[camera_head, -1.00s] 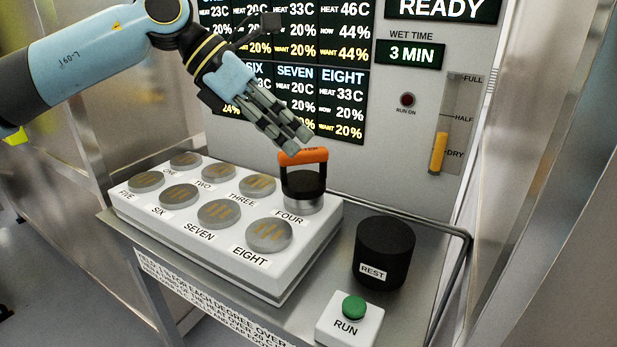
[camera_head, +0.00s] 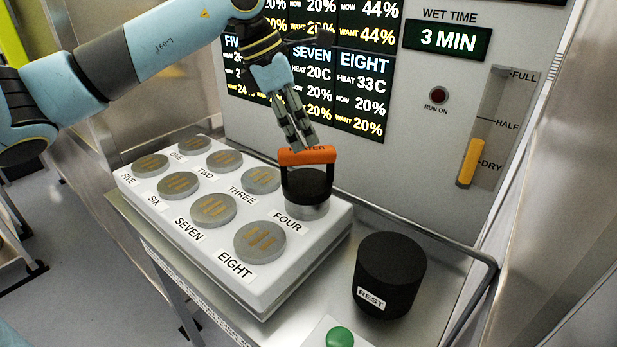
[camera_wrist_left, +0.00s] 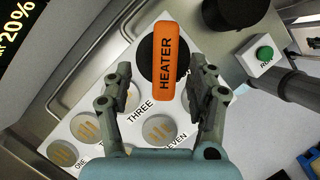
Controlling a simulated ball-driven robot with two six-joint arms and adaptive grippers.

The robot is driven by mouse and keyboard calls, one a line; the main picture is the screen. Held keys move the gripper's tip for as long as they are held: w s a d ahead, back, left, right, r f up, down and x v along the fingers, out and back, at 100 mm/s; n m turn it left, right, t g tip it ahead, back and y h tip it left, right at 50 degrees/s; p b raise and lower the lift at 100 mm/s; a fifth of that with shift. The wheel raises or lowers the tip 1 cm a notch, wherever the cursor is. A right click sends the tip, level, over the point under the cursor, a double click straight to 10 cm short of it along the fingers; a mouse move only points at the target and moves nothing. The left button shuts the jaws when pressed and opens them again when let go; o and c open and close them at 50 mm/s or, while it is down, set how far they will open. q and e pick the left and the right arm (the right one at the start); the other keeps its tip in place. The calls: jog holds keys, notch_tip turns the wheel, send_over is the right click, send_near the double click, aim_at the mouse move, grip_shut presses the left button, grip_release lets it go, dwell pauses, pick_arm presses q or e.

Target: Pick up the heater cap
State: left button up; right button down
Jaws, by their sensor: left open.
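The heater cap (camera_head: 306,184) is a black round cap with an orange handle marked HEATER. It sits upright on the pad labelled FOUR, at the right end of the white block's back row. In the left wrist view its orange handle (camera_wrist_left: 165,69) lies between my left fingers. My left gripper (camera_head: 301,143) is open, pointing down just above the handle; it also shows in the left wrist view (camera_wrist_left: 165,84) with a finger on each side of the handle and gaps visible. My right gripper is not in view.
The white block (camera_head: 228,273) has several labelled round pads. To its right on the metal bench stand a black cylinder labelled REST (camera_head: 389,275) and a green RUN button (camera_head: 340,337).

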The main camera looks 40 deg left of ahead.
aim_at(306, 149)
pick_arm(q)
jog(key=p+x, duration=0.1)
jog(key=x, duration=0.1)
jog(key=s+p+x, duration=0.1)
jog(key=x, duration=0.2)
jog(key=shift+f, duration=0.2)
jog(key=shift+d+f, duration=0.1)
jog(key=shift+f, duration=0.2)
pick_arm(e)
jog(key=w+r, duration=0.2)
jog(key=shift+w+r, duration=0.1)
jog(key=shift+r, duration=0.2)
pick_arm(q)
jog(key=c, duration=0.3)
grip_shut()
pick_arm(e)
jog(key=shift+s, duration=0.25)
